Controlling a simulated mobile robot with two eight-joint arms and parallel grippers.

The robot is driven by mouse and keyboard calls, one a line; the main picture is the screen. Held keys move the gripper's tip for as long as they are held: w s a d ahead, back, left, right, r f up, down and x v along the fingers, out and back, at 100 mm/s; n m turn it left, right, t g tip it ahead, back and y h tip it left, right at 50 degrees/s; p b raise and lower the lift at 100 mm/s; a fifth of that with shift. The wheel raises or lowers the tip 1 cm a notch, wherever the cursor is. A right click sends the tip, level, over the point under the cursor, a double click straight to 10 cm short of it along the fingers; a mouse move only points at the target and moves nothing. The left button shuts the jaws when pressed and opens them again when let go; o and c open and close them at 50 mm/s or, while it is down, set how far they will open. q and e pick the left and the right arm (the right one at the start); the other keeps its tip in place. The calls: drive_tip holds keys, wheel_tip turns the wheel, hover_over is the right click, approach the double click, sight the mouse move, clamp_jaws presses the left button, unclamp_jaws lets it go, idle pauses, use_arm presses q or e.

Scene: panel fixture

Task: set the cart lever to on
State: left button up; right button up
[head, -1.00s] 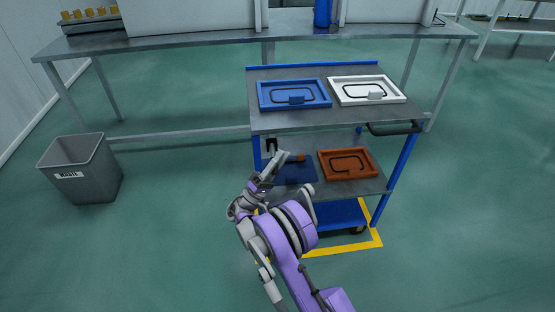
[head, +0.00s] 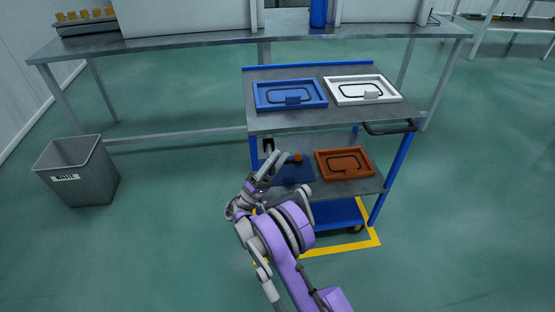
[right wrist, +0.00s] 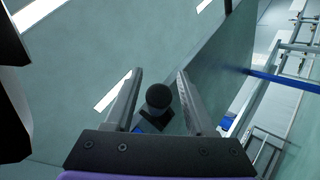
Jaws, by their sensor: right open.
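The cart (head: 335,122) stands ahead with a small black lever (head: 268,144) at its left front post. In the right wrist view the lever's round black knob (right wrist: 158,97) shows between the two fingers, with a dark block and a bit of blue below it. My right gripper (head: 276,155) is open just below and beside the lever in the head view. In the right wrist view the gripper (right wrist: 160,76) has its fingers on either side of the knob, with a gap visible at each side. I cannot read any on or off marking. My left gripper is out of view.
A blue tray (head: 262,95) and a white tray (head: 330,92) lie on the cart top. An orange tray (head: 320,166) lies on the shelf below. A push handle (head: 390,129) sticks out right. A grey bin (head: 80,188) stands left; a long table (head: 180,42) is behind.

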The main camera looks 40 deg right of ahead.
drive_tip(key=p+v, duration=0.1)
drive_tip(key=v, duration=0.9)
drive_tip(key=shift+a+f, duration=0.3)
